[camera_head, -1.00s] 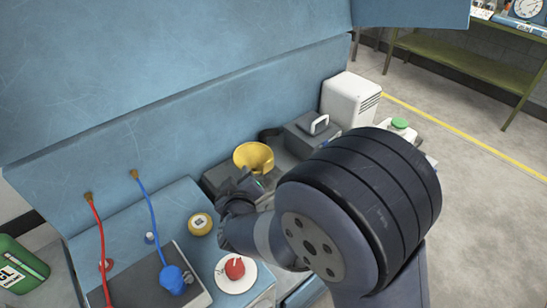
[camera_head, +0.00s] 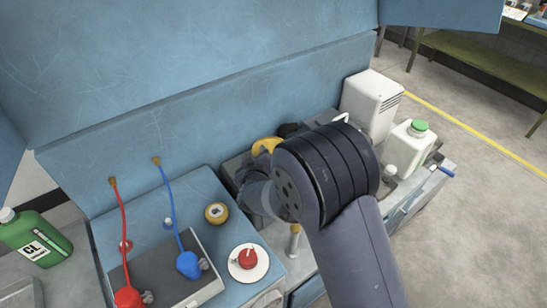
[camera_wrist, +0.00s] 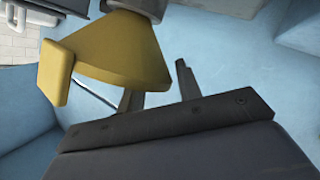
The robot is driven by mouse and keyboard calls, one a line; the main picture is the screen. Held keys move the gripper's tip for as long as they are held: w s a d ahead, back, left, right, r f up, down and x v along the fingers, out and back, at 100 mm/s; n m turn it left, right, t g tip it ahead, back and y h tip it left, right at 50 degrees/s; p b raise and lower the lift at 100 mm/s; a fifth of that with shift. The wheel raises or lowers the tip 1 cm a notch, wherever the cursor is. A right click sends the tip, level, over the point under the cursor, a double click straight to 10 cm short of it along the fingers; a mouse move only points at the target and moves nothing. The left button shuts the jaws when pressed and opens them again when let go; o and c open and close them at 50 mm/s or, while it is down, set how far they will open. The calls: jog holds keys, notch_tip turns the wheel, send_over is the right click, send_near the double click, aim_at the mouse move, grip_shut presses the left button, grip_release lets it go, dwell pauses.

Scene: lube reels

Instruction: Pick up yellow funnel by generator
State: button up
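The yellow funnel (camera_head: 266,145) is mostly hidden behind my arm in the head view; only part of its rim shows, in front of the blue wall. In the wrist view the funnel (camera_wrist: 115,48) is large and close, at the upper left, with a flat tab on its left side. My gripper (camera_wrist: 160,78) is open, its two dark fingers apart. The left finger's upper end is covered by the funnel, and the right finger stands clear to its right. Nothing is seen held between them. I cannot tell whether the left finger touches the funnel.
A white vented box (camera_head: 370,98) and a white jug with green cap (camera_head: 406,150) stand to the right. A green can (camera_head: 35,238) stands far left.

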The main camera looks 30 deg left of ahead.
jog(key=shift+w+a, duration=0.1)
jog(key=shift+w, duration=0.1)
jog(key=shift+c, duration=0.2)
grip_shut()
dwell(0.4)
